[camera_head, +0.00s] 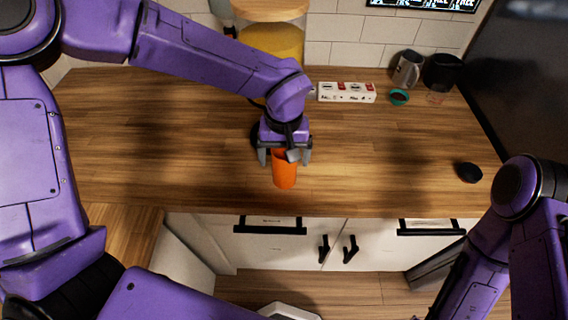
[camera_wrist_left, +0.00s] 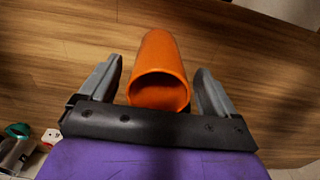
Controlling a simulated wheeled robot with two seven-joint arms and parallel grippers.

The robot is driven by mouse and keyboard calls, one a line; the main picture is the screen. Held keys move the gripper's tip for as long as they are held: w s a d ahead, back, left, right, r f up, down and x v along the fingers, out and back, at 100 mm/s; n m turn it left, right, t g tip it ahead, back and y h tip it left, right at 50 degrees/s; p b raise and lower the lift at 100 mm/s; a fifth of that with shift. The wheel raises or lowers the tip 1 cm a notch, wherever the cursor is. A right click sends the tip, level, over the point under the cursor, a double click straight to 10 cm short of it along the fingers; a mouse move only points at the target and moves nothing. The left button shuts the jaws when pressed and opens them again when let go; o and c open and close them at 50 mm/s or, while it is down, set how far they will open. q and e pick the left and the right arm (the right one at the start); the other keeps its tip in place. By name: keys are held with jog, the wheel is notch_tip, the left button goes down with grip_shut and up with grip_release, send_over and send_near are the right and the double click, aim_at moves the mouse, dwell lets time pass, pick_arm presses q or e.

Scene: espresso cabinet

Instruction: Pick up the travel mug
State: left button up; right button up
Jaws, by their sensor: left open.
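The orange travel mug (camera_head: 285,174) stands upright on the wooden counter near its front edge. My left gripper (camera_head: 286,152) is right above and around the mug's upper part, its jaws open. In the left wrist view the mug (camera_wrist_left: 160,62) shows its open round mouth between the two grey fingers (camera_wrist_left: 158,85), with a gap visible on each side. The upper part of the mug is partly hidden by the gripper in the head view. My right arm comes in at the right edge of the head view; its gripper is not in view.
A large yellow-filled jar (camera_head: 272,42) stands behind my left arm. A white power strip (camera_head: 346,92), a green cup (camera_head: 399,97), a metal pitcher (camera_head: 408,69) and a black container (camera_head: 442,72) are at the back. A dark round object (camera_head: 468,172) lies at right. The counter's middle right is clear.

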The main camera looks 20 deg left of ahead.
pick_arm(q)
jog(key=shift+f, duration=0.5)
jog(key=c, duration=1.4)
jog(key=s+d+r+b, duration=0.1)
jog(key=s+r, duration=0.3)
jog(key=s+d+r+b, duration=0.1)
jog(key=s+r, duration=0.3)
jog(key=s, duration=0.1)
jog(key=s+d+r+b, duration=0.1)
jog(key=s+r, duration=0.4)
jog(key=shift+d, duration=0.15)
